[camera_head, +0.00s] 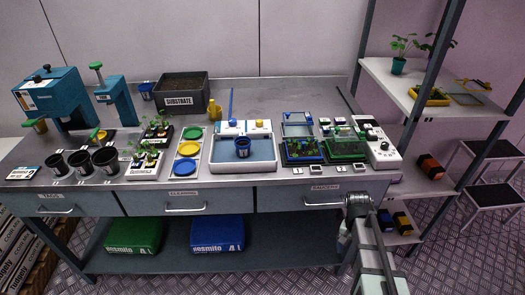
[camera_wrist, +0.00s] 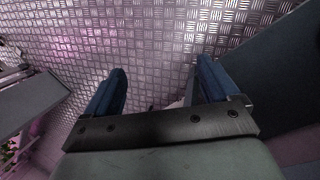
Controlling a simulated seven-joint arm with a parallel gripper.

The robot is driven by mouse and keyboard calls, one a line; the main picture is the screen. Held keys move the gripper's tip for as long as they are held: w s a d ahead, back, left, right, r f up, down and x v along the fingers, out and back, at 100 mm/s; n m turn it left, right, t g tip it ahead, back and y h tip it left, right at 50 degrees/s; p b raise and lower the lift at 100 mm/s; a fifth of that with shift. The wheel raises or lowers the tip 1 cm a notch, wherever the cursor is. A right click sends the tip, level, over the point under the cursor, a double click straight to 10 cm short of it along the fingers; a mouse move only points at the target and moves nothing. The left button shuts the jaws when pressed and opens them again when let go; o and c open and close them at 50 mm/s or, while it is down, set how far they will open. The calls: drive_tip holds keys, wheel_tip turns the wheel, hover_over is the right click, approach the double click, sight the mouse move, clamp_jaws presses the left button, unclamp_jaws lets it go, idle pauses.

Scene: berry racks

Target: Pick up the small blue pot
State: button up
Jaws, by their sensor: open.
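A small blue pot (camera_head: 242,147) stands upright in the white-rimmed wash tray (camera_head: 216,164) in the middle of the bench. Another small blue pot (camera_head: 147,91) is at the back left, beside the blue machine. I cannot tell which one the task means. My gripper (camera_wrist: 162,70) is open and empty in the wrist view, its two blue fingers apart over the metal floor. In the head view my arm is at the bench's front right, away from both pots. Neither pot shows in the wrist view.
A black substrate box (camera_head: 181,94) and yellow bottle (camera_head: 214,110) stand behind the tray. A rack with coloured lids (camera_head: 187,149) is left of it, and blue (camera_head: 303,150) and green crates (camera_head: 346,145) are right. A shelf post (camera_head: 428,85) rises at the right.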

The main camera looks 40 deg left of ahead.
drive_tip(key=a+r+t, duration=0.2)
drive_tip(key=a+r, duration=0.8)
drive_tip(key=r, duration=0.1)
wheel_tip(320, 180, up, 26)
drive_tip(key=n+y, duration=0.3)
drive_tip(key=n, duration=0.1)
hover_over(243, 147)
drive_tip(key=w+a, duration=0.2)
drive_tip(key=f, duration=0.8)
drive_tip(key=shift+s+a, duration=0.1)
drive_tip(key=shift+s, duration=0.1)
drive_tip(key=shift+w+f, duration=0.2)
drive_tip(key=shift+f, duration=2.65)
drive_tip(key=shift+c, duration=0.5)
drive_tip(key=c, duration=1)
drive_tip(key=shift+r, duration=0.15)
